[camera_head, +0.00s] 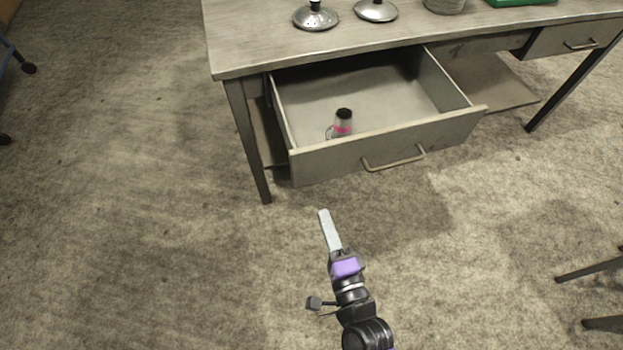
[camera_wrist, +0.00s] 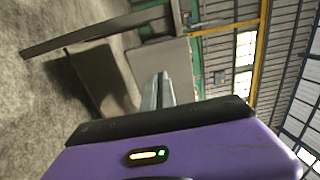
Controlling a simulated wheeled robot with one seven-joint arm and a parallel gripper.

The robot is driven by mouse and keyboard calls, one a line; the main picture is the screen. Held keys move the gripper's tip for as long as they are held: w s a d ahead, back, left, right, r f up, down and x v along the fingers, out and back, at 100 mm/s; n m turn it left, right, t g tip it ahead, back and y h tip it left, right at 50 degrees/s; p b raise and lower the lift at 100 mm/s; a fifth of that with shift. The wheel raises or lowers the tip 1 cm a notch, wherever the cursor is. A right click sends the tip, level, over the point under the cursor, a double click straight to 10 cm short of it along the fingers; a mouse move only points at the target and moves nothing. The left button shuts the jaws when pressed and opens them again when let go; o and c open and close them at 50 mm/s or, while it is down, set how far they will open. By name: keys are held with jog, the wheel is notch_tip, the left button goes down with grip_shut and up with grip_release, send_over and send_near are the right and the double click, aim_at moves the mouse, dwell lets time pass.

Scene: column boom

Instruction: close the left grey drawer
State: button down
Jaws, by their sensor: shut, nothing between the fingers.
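The left grey drawer (camera_head: 380,150) is pulled far out of the desk in the head view. Its front panel carries a bar handle (camera_head: 394,159). A small bottle with a black cap and pink band (camera_head: 343,122) stands inside near the front. My gripper (camera_head: 323,212) is in front of the drawer's left part, apart from it, with its fingers pointing toward the desk. Its fingers are shut and empty. In the wrist view the shut fingers (camera_wrist: 161,80) point at a grey panel and a long grey edge; I cannot tell which parts these are.
The grey desk (camera_head: 260,52) holds two metal lids (camera_head: 316,16) (camera_head: 376,10), a pot (camera_head: 445,5) and a green item (camera_head: 520,2). A right drawer (camera_head: 575,39) looks shut. Dark legs stand at lower right (camera_head: 590,270).

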aim_at(308, 170)
jog(key=x, duration=1.1)
jog(key=shift+w, duration=0.1)
